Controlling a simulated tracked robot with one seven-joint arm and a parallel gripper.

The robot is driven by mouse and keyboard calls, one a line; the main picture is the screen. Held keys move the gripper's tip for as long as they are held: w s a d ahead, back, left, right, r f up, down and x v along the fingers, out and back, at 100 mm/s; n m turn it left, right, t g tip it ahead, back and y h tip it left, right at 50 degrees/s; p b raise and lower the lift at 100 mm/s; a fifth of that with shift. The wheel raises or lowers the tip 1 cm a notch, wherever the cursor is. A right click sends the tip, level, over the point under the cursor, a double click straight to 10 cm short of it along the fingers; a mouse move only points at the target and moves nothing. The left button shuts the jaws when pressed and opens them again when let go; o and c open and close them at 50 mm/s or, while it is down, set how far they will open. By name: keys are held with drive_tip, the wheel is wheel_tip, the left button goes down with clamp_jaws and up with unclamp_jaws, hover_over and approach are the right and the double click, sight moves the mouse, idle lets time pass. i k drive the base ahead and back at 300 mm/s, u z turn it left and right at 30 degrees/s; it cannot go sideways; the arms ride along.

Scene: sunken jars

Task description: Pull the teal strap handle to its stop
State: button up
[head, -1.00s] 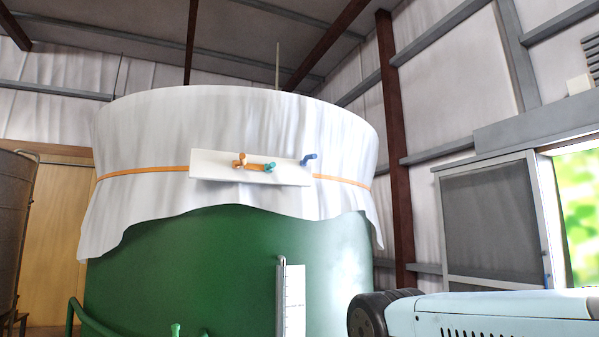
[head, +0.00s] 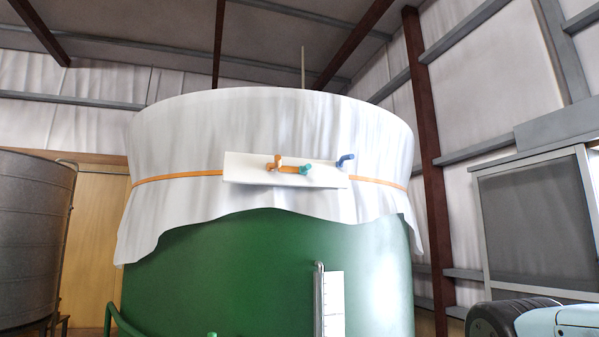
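The teal strap handle (head: 305,169) is a small knob-like piece at the right end of a short orange bar (head: 288,168). The bar lies across a tilted white plate (head: 245,168) on the front of a large green tank (head: 265,265). An orange strap (head: 180,178) runs around the white cloth cover (head: 190,130) of the tank at the plate's height. An orange piece (head: 278,160) stands up at the bar's left end. My gripper is not in view, and nothing visible touches the teal handle.
A grey tank (head: 30,235) stands at the left before a wooden door (head: 95,240). A gauge tube (head: 319,295) with a white scale runs up the green tank's front. A green rail (head: 125,322) curves at lower left. A brown post (head: 425,150) stands behind at right.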

sight(302, 170)
drive_tip(key=z, duration=0.35)
drive_tip(key=i, duration=1.05)
drive_tip(key=u, duration=0.35)
